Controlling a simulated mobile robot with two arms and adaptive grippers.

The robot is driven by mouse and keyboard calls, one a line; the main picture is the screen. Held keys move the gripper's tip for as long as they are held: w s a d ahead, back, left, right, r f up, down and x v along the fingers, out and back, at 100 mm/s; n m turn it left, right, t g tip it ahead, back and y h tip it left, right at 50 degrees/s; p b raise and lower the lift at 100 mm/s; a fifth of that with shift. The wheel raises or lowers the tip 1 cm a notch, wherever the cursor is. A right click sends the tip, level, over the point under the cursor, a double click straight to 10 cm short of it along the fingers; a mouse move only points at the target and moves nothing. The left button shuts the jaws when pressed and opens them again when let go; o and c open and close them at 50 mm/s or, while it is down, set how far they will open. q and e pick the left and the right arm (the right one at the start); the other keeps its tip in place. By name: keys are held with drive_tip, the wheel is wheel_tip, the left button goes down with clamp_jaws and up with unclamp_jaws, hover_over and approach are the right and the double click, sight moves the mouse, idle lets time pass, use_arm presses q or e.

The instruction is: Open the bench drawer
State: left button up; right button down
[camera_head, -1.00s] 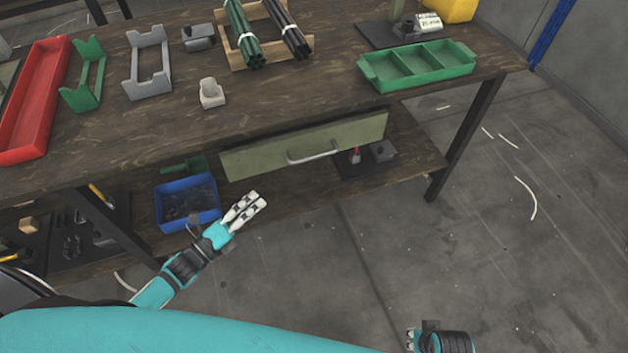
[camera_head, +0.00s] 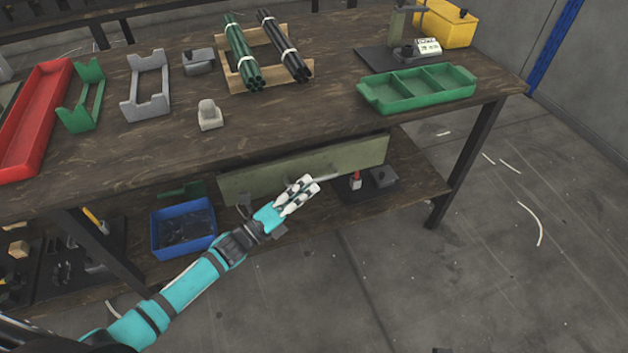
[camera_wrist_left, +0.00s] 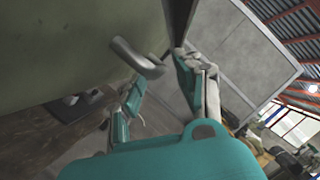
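The bench drawer has an olive-green front (camera_head: 250,180) under the bench top, and no opened gap shows above it. Its metal bar handle (camera_head: 326,177) is mostly hidden behind my left gripper (camera_head: 308,187) in the head view. In the left wrist view the handle (camera_wrist_left: 136,56) stands out from the drawer front (camera_wrist_left: 60,45), just ahead of the gap between my left fingertips (camera_wrist_left: 160,78). The left fingers are apart and empty. I cannot tell whether they touch the handle. My right gripper is not clearly in view.
The wooden bench top (camera_head: 300,115) holds a green divided tray (camera_head: 420,88), a red tray (camera_head: 35,120) and bundled rods. On the lower shelf are a blue bin (camera_head: 184,230) and small parts. A bench leg (camera_head: 465,160) stands at right. The floor in front is clear.

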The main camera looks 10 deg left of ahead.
sight(314, 181)
use_arm(q)
drive_tip(key=shift+x, duration=1.65)
clamp_jaws()
